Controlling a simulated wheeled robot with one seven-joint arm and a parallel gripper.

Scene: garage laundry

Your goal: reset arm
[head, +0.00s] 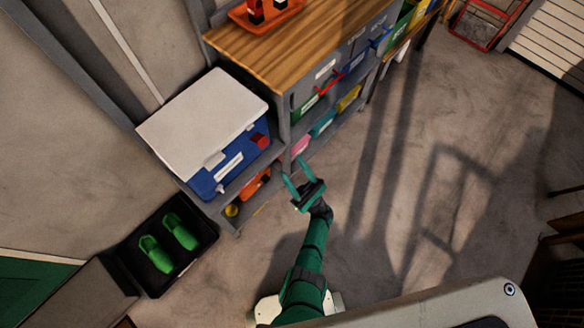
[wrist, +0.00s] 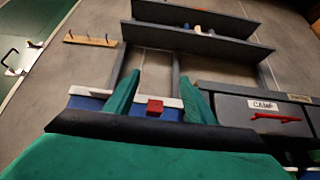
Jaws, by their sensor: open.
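My arm, green with dark joints, reaches up from the bottom of the head view. My gripper (head: 297,178) is open and empty, held in front of the shelf unit near the blue cooler. In the wrist view my gripper's two green fingers (wrist: 160,98) stand apart. A red block-like part (wrist: 155,106) on the cooler front shows between them, farther off. I cannot tell the exact gap between the fingertips and the shelf.
A blue cooler (head: 228,165) with a white lid (head: 203,115) sits on the grey shelf unit. A wooden top (head: 290,45) covers drawers to its right. Green clogs (head: 155,254) lie in a black tray (head: 208,237). Concrete floor (head: 400,200) to the right is clear.

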